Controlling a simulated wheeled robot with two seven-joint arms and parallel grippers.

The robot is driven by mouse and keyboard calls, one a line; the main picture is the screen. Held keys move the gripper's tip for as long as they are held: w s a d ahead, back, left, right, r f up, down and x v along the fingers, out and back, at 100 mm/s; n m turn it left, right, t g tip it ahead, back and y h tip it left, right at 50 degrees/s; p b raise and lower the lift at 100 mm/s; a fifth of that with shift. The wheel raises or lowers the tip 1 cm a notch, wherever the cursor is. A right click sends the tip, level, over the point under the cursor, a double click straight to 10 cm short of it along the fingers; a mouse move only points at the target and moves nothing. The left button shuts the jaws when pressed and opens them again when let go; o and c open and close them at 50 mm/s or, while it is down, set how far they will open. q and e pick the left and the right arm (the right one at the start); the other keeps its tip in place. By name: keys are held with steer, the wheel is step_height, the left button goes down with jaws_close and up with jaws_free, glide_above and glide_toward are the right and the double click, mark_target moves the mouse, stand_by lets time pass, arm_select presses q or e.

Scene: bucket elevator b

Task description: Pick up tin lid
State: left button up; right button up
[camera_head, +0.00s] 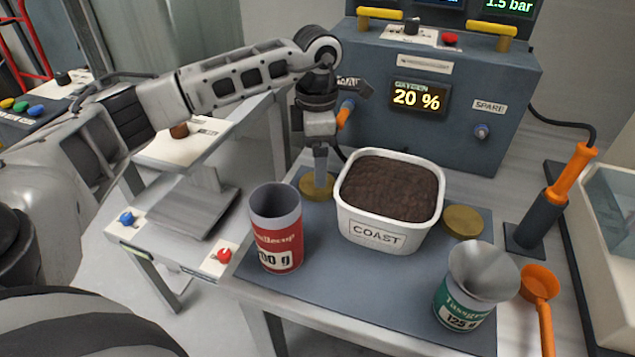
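A round gold tin lid (308,192) lies on the dark mat, left of the white COAST tub. My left gripper (319,184) points straight down over this lid, its fingertips at or just above the lid's top. The fingers line up edge-on to the camera, so their gap is hidden. I cannot tell whether they touch or grip the lid. A second gold lid (463,220) lies flat to the right of the tub, with no gripper near it. My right gripper is not in view.
The tub (378,238) holds dark brown material. A red-labelled tin (277,235) stands in front of the left lid. A green-labelled tin (464,312) with a funnel (482,270) stands front right, beside an orange scoop (540,285). A blue-grey console (440,120) rises behind.

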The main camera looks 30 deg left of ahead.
mark_target(308, 190)
arm_select(q)
steer(key=shift+s+d+f+p, duration=0.1)
steer(key=shift+f+p, duration=0.3)
steer(key=shift+f, duration=2.35)
steer(key=c, duration=1)
